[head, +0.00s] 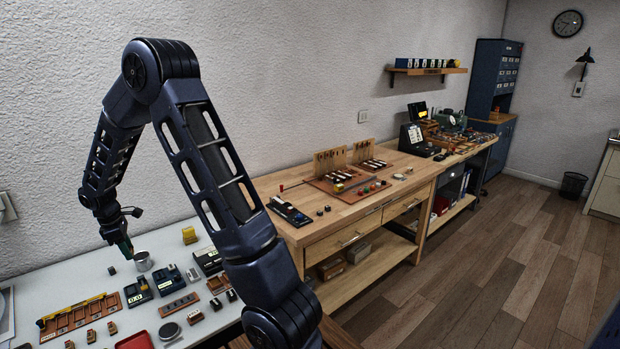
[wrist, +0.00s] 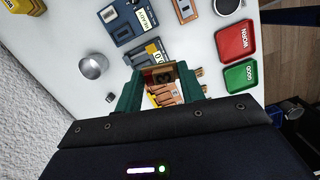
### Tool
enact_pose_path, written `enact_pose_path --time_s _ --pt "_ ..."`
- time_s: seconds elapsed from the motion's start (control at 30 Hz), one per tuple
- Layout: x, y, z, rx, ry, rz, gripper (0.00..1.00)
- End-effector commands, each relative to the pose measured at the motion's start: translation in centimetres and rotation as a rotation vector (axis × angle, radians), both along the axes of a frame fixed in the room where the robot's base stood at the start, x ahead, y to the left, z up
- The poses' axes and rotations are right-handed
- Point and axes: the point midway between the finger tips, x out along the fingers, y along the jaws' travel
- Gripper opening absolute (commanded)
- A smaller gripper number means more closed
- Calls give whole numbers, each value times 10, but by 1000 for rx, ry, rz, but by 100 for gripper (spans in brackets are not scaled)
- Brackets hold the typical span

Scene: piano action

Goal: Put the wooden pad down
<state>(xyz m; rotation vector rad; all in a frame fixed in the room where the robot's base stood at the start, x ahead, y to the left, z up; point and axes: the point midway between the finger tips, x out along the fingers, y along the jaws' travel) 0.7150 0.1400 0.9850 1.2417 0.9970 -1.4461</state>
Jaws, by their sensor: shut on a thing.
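The wooden pad (wrist: 161,76) is a small brown block with a darker centre, seen between the fingers in the wrist view. My gripper (wrist: 160,78) is shut on it with two green fingers, one on each side. The pad appears above the white table top (wrist: 206,52); its exact height is unclear. In the head view my gripper (head: 125,246) hangs over the back of the white table, left of the metal cup. The pad is too small to make out there.
The metal cup (wrist: 93,65) and a small dark cube (wrist: 110,97) stand close by. Dark blue units (wrist: 123,22), orange-brown blocks (wrist: 163,96), a red tray (wrist: 235,42) and a green tray (wrist: 240,78) crowd the table. Bare white surface lies between the cup and units.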

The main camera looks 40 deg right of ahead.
Motion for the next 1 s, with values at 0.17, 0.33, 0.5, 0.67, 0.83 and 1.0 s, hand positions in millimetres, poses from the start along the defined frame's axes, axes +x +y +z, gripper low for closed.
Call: enact_pose_path --time_s 0.17,0.33,0.5,0.67,0.83,1.0 --pt "46 -69 9 -3 0 -155 18" --pt "79 -135 19 -4 2 -291 18" --pt "103 -205 29 -4 2 -424 18" --pt "118 -273 38 -4 2 -546 18" --pt "126 -347 48 -3 2 -673 18" --pt "125 -421 58 -4 4 -795 18"
